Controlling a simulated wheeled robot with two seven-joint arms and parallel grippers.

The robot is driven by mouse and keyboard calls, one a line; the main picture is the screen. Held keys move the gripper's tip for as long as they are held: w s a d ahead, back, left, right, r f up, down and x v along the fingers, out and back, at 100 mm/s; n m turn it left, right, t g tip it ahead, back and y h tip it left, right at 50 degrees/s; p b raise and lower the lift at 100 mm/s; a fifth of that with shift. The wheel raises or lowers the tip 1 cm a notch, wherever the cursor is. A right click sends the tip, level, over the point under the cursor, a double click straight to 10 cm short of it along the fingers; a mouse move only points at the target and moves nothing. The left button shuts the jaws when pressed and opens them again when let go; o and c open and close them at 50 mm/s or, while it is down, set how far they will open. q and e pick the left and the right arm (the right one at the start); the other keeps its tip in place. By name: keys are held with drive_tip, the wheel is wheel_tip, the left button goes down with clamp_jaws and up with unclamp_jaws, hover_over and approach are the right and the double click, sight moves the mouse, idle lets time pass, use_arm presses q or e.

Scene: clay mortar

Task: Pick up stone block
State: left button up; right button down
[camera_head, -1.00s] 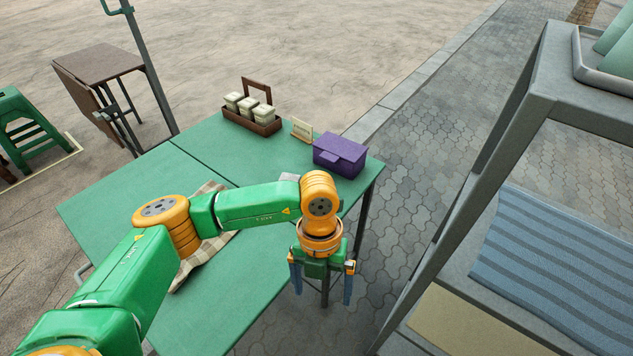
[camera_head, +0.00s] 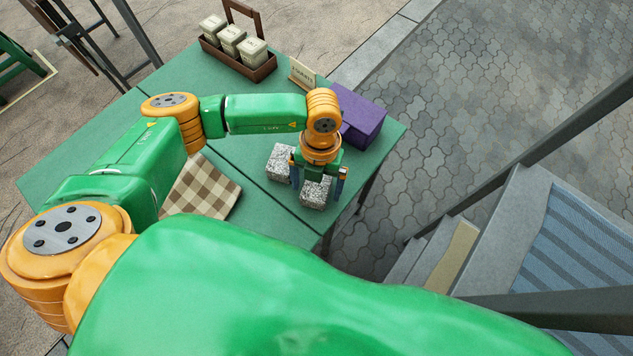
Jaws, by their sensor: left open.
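Two speckled grey-white stone blocks lie on the green table (camera_head: 262,205) near its right end. One stone block (camera_head: 279,160) is behind and left of my left gripper. The other stone block (camera_head: 314,196) is directly below my left gripper (camera_head: 318,180), between its two fingers in this view. The gripper points down and is open. The palm hides the top part of this block, and I cannot tell whether the fingers touch it. My right gripper is not in view.
A purple box (camera_head: 358,117) stands behind the gripper, with a small sign (camera_head: 302,73) beside it. A wooden caddy with white containers (camera_head: 240,62) is at the back. A checkered cloth (camera_head: 203,188) lies left.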

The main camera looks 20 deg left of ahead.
use_arm(q)
drive_tip(key=shift+w+f, duration=0.15)
drive_tip(key=shift+f, duration=0.5)
drive_tip(key=shift+r, duration=0.1)
clamp_jaws()
